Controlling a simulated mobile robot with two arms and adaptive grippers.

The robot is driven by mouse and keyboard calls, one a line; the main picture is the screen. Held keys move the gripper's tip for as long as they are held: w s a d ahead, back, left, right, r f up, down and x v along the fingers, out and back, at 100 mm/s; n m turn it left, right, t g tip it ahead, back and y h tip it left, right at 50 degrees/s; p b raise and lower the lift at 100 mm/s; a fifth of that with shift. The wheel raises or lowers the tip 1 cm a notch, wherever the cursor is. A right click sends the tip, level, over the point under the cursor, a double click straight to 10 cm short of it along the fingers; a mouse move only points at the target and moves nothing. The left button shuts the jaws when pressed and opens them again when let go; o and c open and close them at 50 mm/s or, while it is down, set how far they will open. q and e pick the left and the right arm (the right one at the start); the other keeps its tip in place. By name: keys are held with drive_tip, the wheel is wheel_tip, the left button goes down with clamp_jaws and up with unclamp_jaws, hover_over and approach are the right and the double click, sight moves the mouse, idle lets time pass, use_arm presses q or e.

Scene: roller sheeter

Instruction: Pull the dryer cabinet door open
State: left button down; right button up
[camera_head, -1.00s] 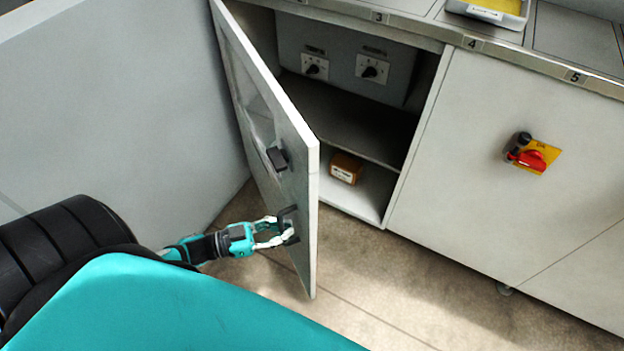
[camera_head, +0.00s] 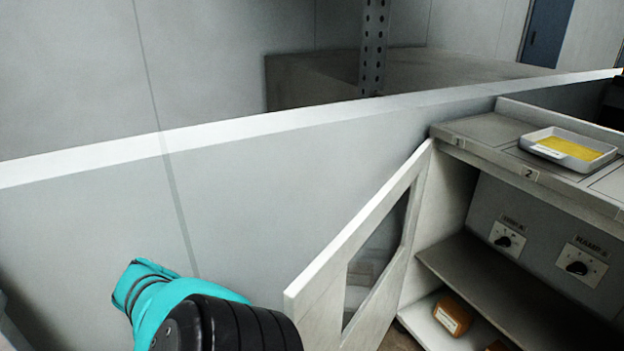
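The cabinet door (camera_head: 318,305) stands swung open at the lower middle. It is hinged at the left side of the cabinet and has a dark window. The open cabinet (camera_head: 500,285) shows a shelf and two dials on its back panel. The door's handle is out of view. My arm, teal and black, fills the bottom left, left of the door. Neither gripper is visible, so I cannot tell whether one touches the door.
An orange box (camera_head: 453,315) sits on the cabinet floor, with part of another beside it. A white tray with yellow contents (camera_head: 568,148) is on the numbered counter (camera_head: 485,132). A long grey partition (camera_head: 240,165) runs behind the door.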

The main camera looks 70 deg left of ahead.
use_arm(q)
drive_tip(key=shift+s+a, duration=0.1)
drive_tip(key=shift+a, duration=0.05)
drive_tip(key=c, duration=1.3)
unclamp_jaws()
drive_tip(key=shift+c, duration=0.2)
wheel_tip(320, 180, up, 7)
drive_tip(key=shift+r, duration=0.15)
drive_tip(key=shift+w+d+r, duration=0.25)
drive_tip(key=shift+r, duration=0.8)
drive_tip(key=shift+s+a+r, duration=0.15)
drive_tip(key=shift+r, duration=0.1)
